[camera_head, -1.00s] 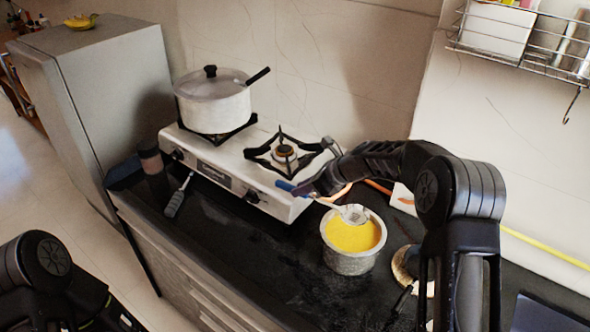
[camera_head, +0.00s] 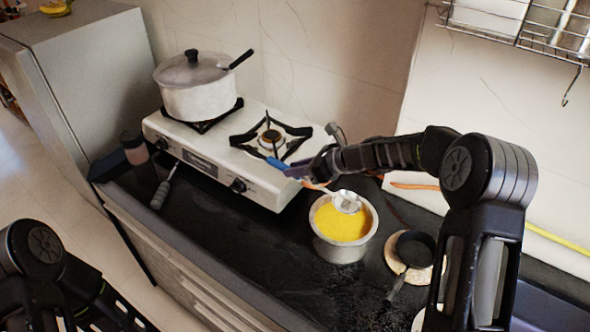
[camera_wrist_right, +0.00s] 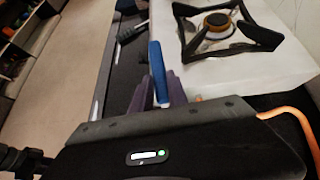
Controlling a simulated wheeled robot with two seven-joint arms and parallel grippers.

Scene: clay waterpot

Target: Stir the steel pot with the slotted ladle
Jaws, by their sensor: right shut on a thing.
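The steel pot (camera_head: 343,247) stands on the black counter in front of the stove, with yellow liquid (camera_head: 340,224) inside. My right gripper (camera_head: 293,171) is shut on the blue handle of the slotted ladle (camera_head: 347,201), to the upper left of the pot. The ladle's head is over the pot's opening at its far side; whether it touches the liquid is hard to tell. In the right wrist view the blue handle (camera_wrist_right: 157,70) stands between my fingers, and the ladle's head is hidden. My left arm shows at the lower left, but its gripper is out of view.
A white two-burner stove (camera_head: 206,155) stands behind, with a lidded white pot (camera_head: 198,92) on its left burner. A black pan (camera_head: 414,249) lies on a round board right of the steel pot. A grey-handled utensil (camera_head: 160,194) and a dark bottle (camera_head: 134,150) are at the left.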

